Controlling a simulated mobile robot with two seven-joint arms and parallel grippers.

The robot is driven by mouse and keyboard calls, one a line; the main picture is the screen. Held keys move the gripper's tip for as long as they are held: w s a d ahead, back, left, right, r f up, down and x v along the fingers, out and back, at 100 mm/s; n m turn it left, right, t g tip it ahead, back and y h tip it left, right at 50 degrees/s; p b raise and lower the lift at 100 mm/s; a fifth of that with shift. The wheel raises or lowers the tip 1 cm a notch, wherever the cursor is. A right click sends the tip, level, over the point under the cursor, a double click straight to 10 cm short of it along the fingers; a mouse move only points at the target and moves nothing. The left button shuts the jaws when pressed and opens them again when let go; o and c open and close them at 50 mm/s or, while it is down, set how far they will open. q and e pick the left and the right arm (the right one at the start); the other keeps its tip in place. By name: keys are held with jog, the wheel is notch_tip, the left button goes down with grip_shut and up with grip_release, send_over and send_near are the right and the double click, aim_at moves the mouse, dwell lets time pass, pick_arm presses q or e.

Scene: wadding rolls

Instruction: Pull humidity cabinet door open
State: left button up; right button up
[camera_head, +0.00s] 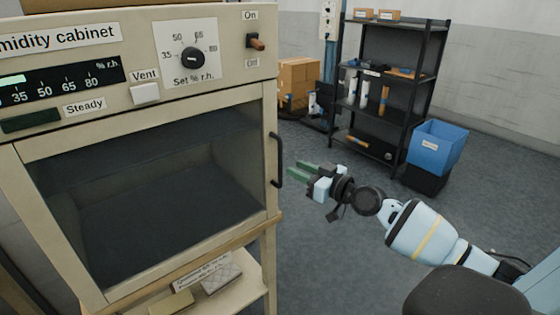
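The humidity cabinet (140,125) is a beige box on the left with a dark window in its door (150,195). The door looks closed. Its black vertical bar handle (276,160) is on the door's right edge. My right gripper (291,170) comes in from the right, with its green fingers pointing left toward the handle. The two fingers look apart, with nothing visible between them. The fingertips appear just right of the handle and not around it; the exact depth gap is hard to tell. My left gripper is not in view.
The cabinet front has a knob (192,57), an on/off switch (256,42) and a vent button (145,93). A lower shelf (240,283) holds small packets. A black rack (385,80), a blue bin (437,146) and cardboard boxes (298,78) stand behind. Floor right of the cabinet is clear.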

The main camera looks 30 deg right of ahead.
send_over(280, 184)
jog(key=shift+w+d, duration=0.2)
jog(key=shift+w, duration=0.05)
dwell(0.4)
grip_shut()
